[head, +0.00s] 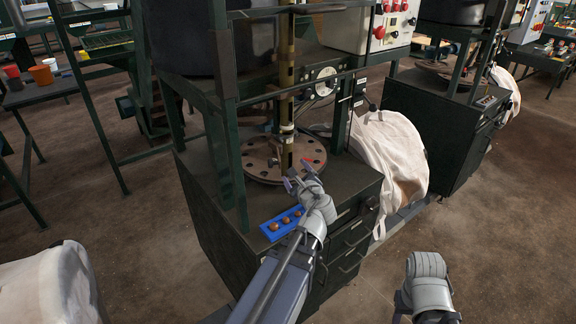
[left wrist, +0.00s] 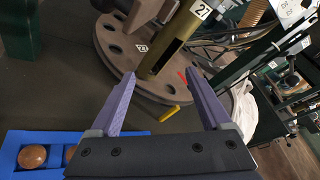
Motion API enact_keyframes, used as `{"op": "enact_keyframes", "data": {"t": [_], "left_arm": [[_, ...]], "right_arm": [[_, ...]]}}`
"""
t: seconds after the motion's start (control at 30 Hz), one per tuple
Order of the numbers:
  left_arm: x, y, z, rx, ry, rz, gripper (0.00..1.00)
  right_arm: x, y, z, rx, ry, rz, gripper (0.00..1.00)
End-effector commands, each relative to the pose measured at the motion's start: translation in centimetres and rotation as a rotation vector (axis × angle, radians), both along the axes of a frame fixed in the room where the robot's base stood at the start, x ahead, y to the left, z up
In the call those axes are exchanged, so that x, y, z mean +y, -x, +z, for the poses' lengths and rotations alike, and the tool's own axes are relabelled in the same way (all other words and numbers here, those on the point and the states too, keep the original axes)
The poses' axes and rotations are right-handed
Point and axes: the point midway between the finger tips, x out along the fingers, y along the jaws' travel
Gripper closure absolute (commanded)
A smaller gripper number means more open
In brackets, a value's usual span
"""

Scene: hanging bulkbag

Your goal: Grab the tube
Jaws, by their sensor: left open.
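A brass-coloured tube (head: 287,152) stands upright over a round plate with holes on the dark green machine bench. In the left wrist view the tube (left wrist: 172,55) carries a white label "27" and has a long dark slot; its lower end is at the plate. My left gripper (head: 297,183) is just in front of the tube's lower part. Its purple fingers are spread and empty in the left wrist view (left wrist: 160,82), with the tube beyond and between them, apart from both. My right arm's wrist shows at the lower right; its fingers are mostly out of sight.
A blue tray (head: 281,223) with several brown round pieces lies on the bench beside my left wrist. Green frame posts (head: 222,110) stand left of the tube. A white bulk bag (head: 388,160) hangs to the right. Brown floor is open at the right.

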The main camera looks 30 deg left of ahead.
Motion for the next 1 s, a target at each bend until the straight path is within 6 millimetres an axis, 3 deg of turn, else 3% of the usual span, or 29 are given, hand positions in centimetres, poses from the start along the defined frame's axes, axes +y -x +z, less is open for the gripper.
{"op": "enact_keyframes", "data": {"t": [0.03, 0.13, 0.3, 0.57, 0.8, 1.0], "left_arm": [[1.7, -0.6, -0.9, 0.047, -0.147, -0.043, 0.19], [3.4, -1.4, 0.0, 0.145, -0.396, -0.123, 0.19], [4.3, -2.0, 0.6, 0.243, -0.61, -0.188, 0.19], [4.6, -2.4, 0.9, 0.269, -0.661, -0.202, 0.19], [5.9, -4.3, 0.8, 0.267, -0.657, -0.201, 0.19], [6.1, -4.6, 0.6, 0.266, -0.657, -0.201, 0.19]], "right_arm": [[0.0, 0.0, -2.4, 0.0, 0.0, 0.0, 0.5], [0.0, 0.0, -3.6, 0.0, 0.0, 0.0, 0.5], [0.0, 0.0, -4.4, 0.0, 0.0, 0.0, 0.5], [0.0, 0.0, -4.4, 0.0, 0.0, 0.0, 0.5], [0.0, 0.0, -4.5, 0.0, 0.0, 0.0, 0.5], [0.0, 0.0, -4.6, 0.0, 0.0, 0.0, 0.5]]}}
